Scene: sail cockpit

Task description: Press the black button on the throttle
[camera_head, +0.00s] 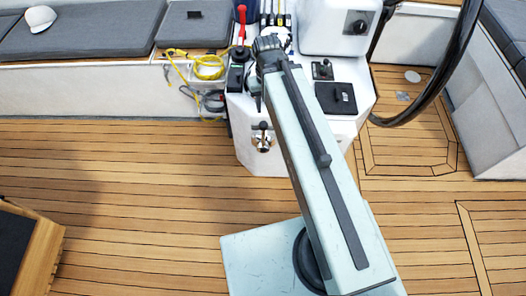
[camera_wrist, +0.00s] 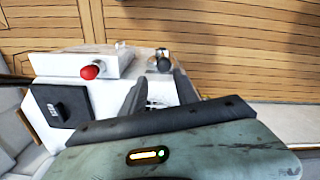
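A chrome fitting with a dark lever (camera_head: 263,140) sits on the front face of the white console and looks like the throttle. It also shows in the wrist view (camera_wrist: 163,60), just beyond my fingertips. Its black button is too small to make out. My gripper (camera_head: 270,42) is over the top of the console in the head view, partly hidden by my arm. In the wrist view, its two dark fingers (camera_wrist: 160,82) stand apart, with white console surface and no held object between them.
A red knob (camera_wrist: 92,71) sticks out left of the fingers. A black square panel (camera_head: 336,97) lies on the console. A red-handled lever (camera_head: 241,22) stands at its left. The black wheel rim (camera_head: 440,85) is at right. Wooden deck (camera_head: 130,190) is clear at left.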

